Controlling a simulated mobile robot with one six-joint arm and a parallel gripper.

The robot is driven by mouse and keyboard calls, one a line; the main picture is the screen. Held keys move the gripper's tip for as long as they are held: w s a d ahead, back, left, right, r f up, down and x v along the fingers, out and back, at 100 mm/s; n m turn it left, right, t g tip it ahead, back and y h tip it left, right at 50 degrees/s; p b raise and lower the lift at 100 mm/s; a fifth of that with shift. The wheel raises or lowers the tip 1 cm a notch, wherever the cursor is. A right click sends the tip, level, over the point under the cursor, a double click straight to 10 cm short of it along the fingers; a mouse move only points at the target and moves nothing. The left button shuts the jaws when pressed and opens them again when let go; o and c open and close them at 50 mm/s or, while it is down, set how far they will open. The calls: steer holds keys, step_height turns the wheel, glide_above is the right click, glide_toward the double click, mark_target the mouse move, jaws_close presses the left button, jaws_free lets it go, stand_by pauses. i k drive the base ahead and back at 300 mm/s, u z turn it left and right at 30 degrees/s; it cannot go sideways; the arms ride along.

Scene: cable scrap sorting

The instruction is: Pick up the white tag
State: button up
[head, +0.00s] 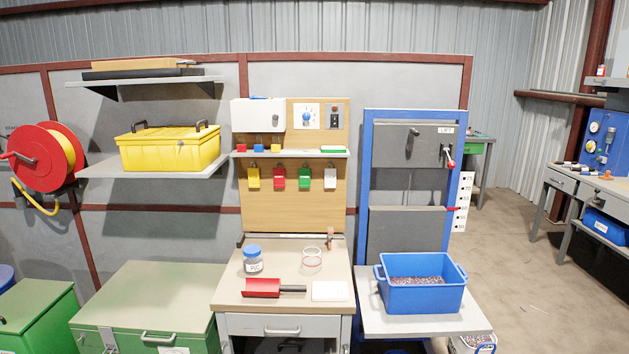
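The white tag (330,181) hangs on the wooden board (292,212) above the workbench, at the right end of a row of tags. To its left hang a green tag (304,180), a red tag (278,181) and a yellow tag (253,180). Each tag seems to hang from a small dark hook or lock at its top. My gripper is not in the head view, so its state does not show.
A narrow shelf (290,154) with small coloured blocks sits just above the tags. The bench top (235,283) below holds a jar (253,261), a red scoop (262,288), clear rings (312,260) and a white pad (329,291). A blue bin (421,296) stands to the right.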

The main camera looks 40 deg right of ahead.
mark_target(329, 173)
steer(key=u, duration=0.15)
steer(key=i, duration=1.15)
steer(key=z, duration=0.4)
